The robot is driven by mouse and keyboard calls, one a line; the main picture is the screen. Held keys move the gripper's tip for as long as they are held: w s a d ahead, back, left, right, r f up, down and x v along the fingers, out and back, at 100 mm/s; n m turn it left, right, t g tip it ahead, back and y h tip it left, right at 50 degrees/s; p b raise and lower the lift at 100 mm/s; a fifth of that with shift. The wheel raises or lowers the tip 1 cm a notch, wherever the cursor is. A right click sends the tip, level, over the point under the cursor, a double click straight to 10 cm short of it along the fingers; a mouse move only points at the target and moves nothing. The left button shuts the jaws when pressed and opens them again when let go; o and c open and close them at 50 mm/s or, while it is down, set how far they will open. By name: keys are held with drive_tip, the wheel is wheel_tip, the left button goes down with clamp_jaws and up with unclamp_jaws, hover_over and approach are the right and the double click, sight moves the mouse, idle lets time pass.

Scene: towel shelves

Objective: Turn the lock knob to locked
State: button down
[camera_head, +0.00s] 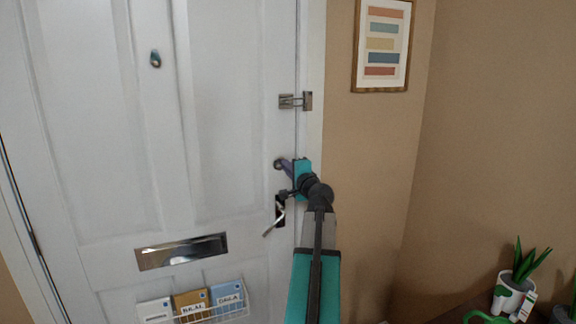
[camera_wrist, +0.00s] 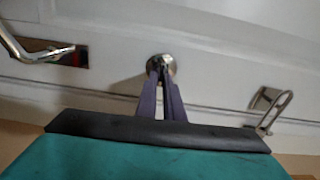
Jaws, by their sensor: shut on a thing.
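The lock knob (camera_wrist: 161,66) is a small round metal fitting on the white door (camera_head: 232,130). In the head view the knob (camera_head: 279,164) sits near the door's right edge, above the lever handle (camera_head: 275,217). My gripper (camera_wrist: 161,72) has its two purple fingers closed together on the knob in the wrist view. In the head view my gripper (camera_head: 284,165) reaches the knob from the right. The fingertips hide part of the knob, and I cannot tell how far it is turned.
A metal swing-bar latch (camera_head: 296,101) sits above the knob. A mail slot (camera_head: 181,250) and a wire rack (camera_head: 212,312) with envelopes are lower on the door. A framed picture (camera_head: 381,44) hangs on the right wall. A potted plant (camera_head: 517,283) stands at the lower right.

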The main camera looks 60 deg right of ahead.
drive_tip(key=shift+r+m, duration=0.15)
drive_tip(key=shift+m, duration=0.15)
drive_tip(key=c, duration=1.9)
unclamp_jaws()
drive_tip(key=shift+o, duration=0.2)
drive_tip(key=shift+s, duration=0.15)
drive_tip(key=b+v, duration=0.4)
drive_tip(key=v, duration=0.9)
drive_tip(key=shift+s+a, duration=0.2)
drive_tip(key=shift+a, duration=0.1)
drive_tip(key=shift+w, duration=0.1)
